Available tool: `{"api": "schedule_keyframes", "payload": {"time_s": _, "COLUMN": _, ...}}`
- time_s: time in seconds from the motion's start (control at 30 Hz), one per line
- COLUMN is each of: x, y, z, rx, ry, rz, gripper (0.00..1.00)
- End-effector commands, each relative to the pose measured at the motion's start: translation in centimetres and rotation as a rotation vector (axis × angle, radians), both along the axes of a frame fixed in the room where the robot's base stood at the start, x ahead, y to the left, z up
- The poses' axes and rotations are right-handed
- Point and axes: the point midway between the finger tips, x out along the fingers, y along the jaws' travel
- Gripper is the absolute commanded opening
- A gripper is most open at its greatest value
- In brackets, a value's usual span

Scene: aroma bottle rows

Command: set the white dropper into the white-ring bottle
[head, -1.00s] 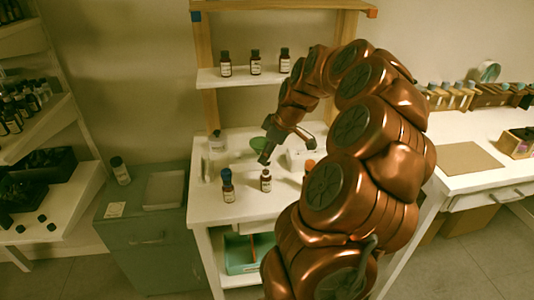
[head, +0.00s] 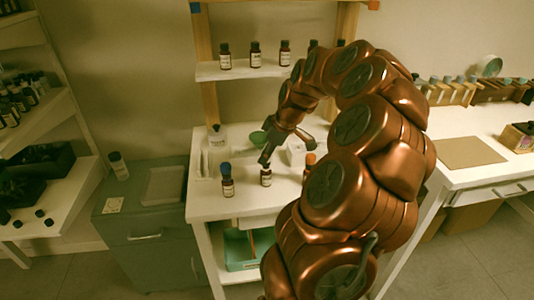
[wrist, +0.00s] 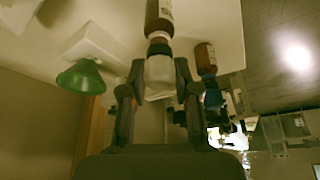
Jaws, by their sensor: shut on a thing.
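The white-ring bottle (head: 266,178) is a small brown bottle with a pale label, standing upright on the white table. In the wrist view it (wrist: 160,18) is at the top, with a pale ring at its neck. My gripper (wrist: 159,75) is shut on the white dropper (wrist: 158,69), whose dark collar points at the bottle's neck. The dropper is in line with the bottle, and its collar looks at or just over the neck. I cannot tell whether it is fully seated. In the head view my gripper (head: 266,163) is right above the bottle; the dropper is hardly visible there.
A blue-topped bottle (head: 228,182) stands left of the white-ring bottle, and an orange-topped bottle (head: 309,162) stands right. Several bottles stand on the shelf (head: 240,69) above.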

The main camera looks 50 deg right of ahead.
Motion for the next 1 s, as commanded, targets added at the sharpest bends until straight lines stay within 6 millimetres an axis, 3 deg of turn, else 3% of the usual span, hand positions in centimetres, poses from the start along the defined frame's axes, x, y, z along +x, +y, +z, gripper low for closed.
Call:
{"api": "schedule_keyframes", "payload": {"time_s": 0.3, "x": 0.00, "y": -0.01, "z": -0.23, "rx": 0.000, "ry": 0.000, "rz": 0.000, "gripper": 0.22}}
{"api": "schedule_keyframes", "payload": {"time_s": 0.33, "x": 0.00, "y": -0.01, "z": -0.23, "rx": 0.000, "ry": 0.000, "rz": 0.000, "gripper": 0.32}}
{"api": "schedule_keyframes", "payload": {"time_s": 0.6, "x": 0.01, "y": -0.01, "z": -0.22, "rx": 0.000, "ry": 0.000, "rz": 0.000, "gripper": 0.60}}
{"api": "schedule_keyframes", "payload": {"time_s": 1.0, "x": 0.02, "y": -0.01, "z": 0.04, "rx": 0.000, "ry": -0.001, "rz": 0.000, "gripper": 0.60}}
